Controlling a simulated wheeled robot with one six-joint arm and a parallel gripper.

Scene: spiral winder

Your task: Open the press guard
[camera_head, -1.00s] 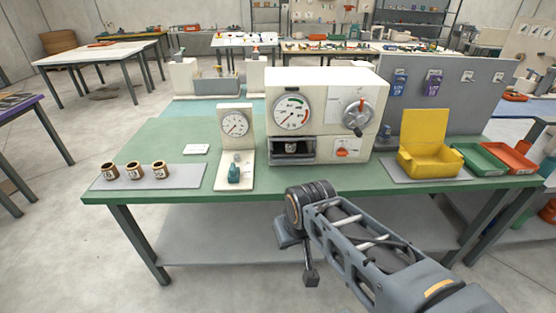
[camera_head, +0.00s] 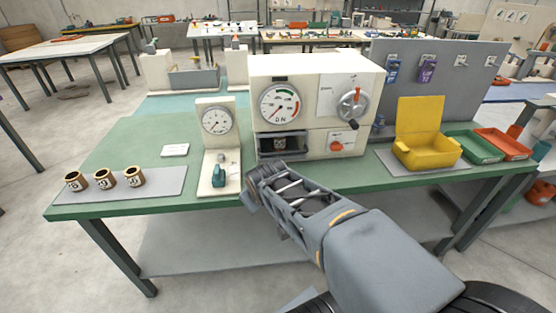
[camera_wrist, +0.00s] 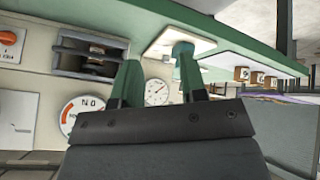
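The press is a cream box (camera_head: 318,75) on the green bench, with a dial, a red-tipped rotary handle (camera_head: 357,93) and a red knob. Its dark-framed front opening (camera_head: 283,154), low on the left, has a small round part inside; I cannot make out the guard panel clearly. In the wrist view, turned over, the opening (camera_wrist: 90,50) is at upper left. My gripper (camera_wrist: 159,70) has its two fingers apart with nothing held between them. In the head view my arm reaches the bench front just below the opening, and its fingers are hidden.
A small gauge stand (camera_head: 216,144) with a teal part is left of the press. Several brown cups stand on a grey mat (camera_head: 160,190) farther left. A yellow open box (camera_head: 428,150), a green tray (camera_head: 472,143) and a red tray (camera_head: 503,140) are at right.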

